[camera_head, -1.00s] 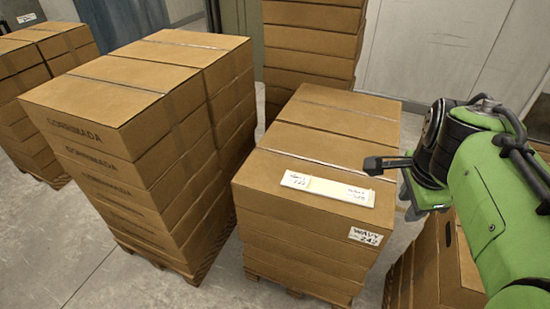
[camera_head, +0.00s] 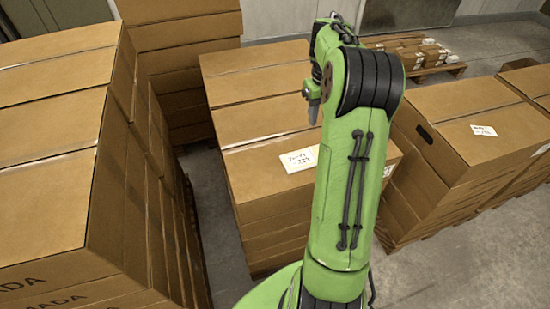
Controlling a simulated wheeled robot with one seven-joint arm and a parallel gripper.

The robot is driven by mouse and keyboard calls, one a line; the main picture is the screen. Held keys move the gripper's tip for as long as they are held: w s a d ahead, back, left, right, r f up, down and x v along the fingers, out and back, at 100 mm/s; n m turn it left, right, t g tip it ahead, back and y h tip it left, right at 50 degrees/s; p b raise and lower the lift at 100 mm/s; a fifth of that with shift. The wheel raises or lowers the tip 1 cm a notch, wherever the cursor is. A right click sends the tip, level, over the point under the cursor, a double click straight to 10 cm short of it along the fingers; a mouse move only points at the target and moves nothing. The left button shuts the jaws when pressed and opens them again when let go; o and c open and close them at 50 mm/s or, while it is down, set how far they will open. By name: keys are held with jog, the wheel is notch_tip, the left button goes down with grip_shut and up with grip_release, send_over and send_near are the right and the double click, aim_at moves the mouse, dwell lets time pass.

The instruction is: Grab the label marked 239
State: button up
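A white paper label (camera_head: 300,159) with handwriting lies on top of the middle carton stack (camera_head: 262,120). Its lower line looks like a three-digit number, too small to read surely. A sliver of white (camera_head: 388,170) shows on the same stack, right of my arm. Another handwritten white label (camera_head: 483,130) lies on the right carton stack (camera_head: 445,105); its number is not readable. My gripper (camera_head: 313,112) is above the middle stack, beyond the first label in the picture and apart from it. Only a grey tip shows; my green arm hides the rest, so its opening is not visible.
A tall carton stack (camera_head: 50,140) stands close on the left, and another stack (camera_head: 185,60) behind. A low pallet with small cartons (camera_head: 420,52) is at the back right. Bare floor (camera_head: 480,265) shows at the lower right.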

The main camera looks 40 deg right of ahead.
aim_at(314, 160)
jog(key=f+b, duration=0.1)
jog(key=f, duration=0.4)
jog(key=f+b, duration=0.1)
jog(key=f, duration=0.4)
jog(key=f+b, duration=0.1)
jog(key=f, duration=0.5)
jog(key=shift+s+d+b, duration=0.2)
jog(key=shift+d+b, duration=0.05)
jog(key=shift+b, duration=0.1)
jog(key=shift+r, duration=0.1)
jog(key=shift+c, duration=0.5)
grip_shut()
